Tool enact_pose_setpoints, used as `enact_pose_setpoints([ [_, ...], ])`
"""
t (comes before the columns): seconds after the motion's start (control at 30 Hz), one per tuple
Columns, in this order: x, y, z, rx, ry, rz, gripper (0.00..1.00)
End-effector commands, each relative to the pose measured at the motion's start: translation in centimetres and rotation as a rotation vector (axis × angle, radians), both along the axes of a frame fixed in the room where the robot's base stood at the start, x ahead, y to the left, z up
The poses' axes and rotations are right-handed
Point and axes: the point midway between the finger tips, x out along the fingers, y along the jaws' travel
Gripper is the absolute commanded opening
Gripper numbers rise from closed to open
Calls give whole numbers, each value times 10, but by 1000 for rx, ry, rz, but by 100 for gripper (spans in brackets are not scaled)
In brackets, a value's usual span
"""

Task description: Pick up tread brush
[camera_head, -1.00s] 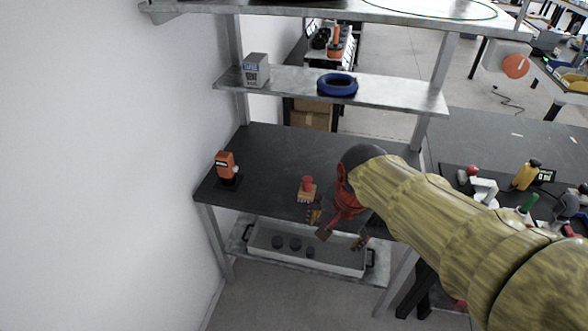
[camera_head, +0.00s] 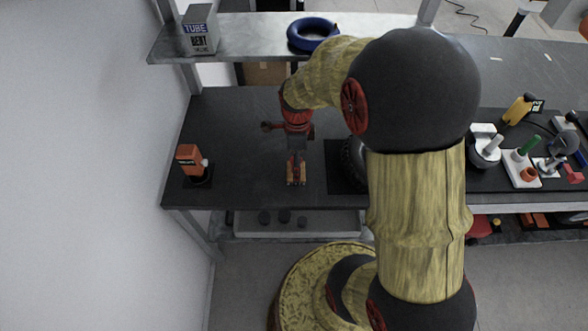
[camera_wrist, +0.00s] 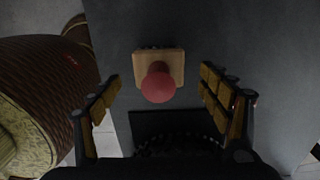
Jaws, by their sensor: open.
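The tread brush (camera_wrist: 172,56) is a pale wooden block with a round red knob (camera_wrist: 158,83). In the wrist view it lies on the dark worktop between my open fingers, with a visible gap on both sides. My gripper (camera_wrist: 161,77) is open and points down at it. In the head view my gripper (camera_head: 296,178) is low over the worktop, left of the tire. There the brush is largely hidden by my gripper.
A black tire (camera_head: 352,160) lies on a dark mat to the right, partly behind my arm. An orange tool (camera_head: 190,158) stands at the left of the worktop (camera_head: 235,135). A shelf (camera_head: 260,24) above holds a grey box (camera_head: 200,33) and blue ring (camera_head: 312,31).

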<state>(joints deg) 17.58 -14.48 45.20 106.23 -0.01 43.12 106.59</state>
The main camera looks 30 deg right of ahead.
Motion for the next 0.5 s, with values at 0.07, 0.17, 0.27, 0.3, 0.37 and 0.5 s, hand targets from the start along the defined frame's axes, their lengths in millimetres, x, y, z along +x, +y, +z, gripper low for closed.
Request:
enact_pose_setpoints([
  [0.07,0,0,-6,-1,-1,1,78],
  [0.17,0,1,-19,0,0,2,78],
  [0.27,0,2,-35,1,1,2,78],
  [0.3,0,2,-40,1,1,2,78],
  [0.37,0,2,-47,0,0,2,78],
  [0.5,1,2,-50,-1,-1,2,78],
])
